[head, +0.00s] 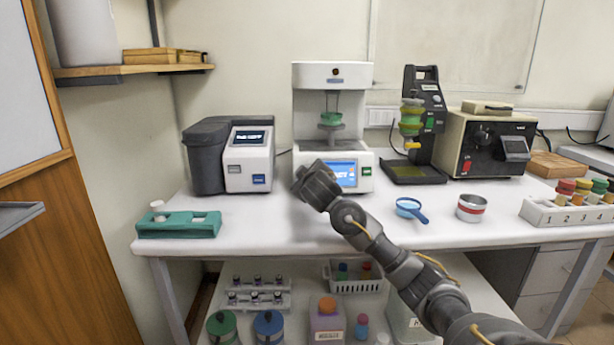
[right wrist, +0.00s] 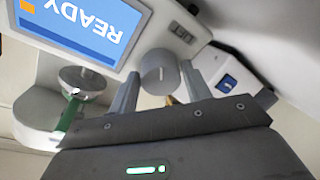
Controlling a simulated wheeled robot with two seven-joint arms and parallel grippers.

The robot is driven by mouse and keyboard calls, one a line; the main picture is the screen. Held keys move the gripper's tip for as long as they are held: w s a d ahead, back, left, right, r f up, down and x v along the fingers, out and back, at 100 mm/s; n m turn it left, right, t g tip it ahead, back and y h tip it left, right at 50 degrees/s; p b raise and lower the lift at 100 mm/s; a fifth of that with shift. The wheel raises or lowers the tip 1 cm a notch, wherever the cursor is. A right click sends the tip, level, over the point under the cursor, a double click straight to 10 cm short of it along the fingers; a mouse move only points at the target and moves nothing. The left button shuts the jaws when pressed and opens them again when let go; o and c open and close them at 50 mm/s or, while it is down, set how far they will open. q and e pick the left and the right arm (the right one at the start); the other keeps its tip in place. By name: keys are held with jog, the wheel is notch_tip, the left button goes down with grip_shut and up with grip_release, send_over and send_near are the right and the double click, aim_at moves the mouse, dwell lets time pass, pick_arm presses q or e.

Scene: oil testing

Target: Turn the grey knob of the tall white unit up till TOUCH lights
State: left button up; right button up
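The tall white unit (head: 333,75) stands at the back middle of the bench. Its blue screen (head: 342,173) is lit; it also shows upside down in the right wrist view (right wrist: 85,25) and reads READY. The grey knob (right wrist: 160,72) is on the unit's front, with a light line on its face; in the head view my gripper hides it. My right gripper (right wrist: 160,80) has its two fingers either side of the knob, very near its sides. I cannot tell if they touch it. In the head view the right gripper (head: 302,180) is at the unit's lower left front. My left gripper is out of view.
A grey-and-white device (head: 248,160) stands left of the unit, a black stand (head: 424,120) right. A green rack (head: 178,225) lies at the bench's front left. A blue strainer (head: 409,207) and a metal cup (head: 471,208) lie right of my arm.

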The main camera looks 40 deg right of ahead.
jog(key=shift+o, duration=1.4)
jog(key=v, duration=1)
jog(key=shift+s+a, duration=0.2)
jog(key=shift+s, duration=0.15)
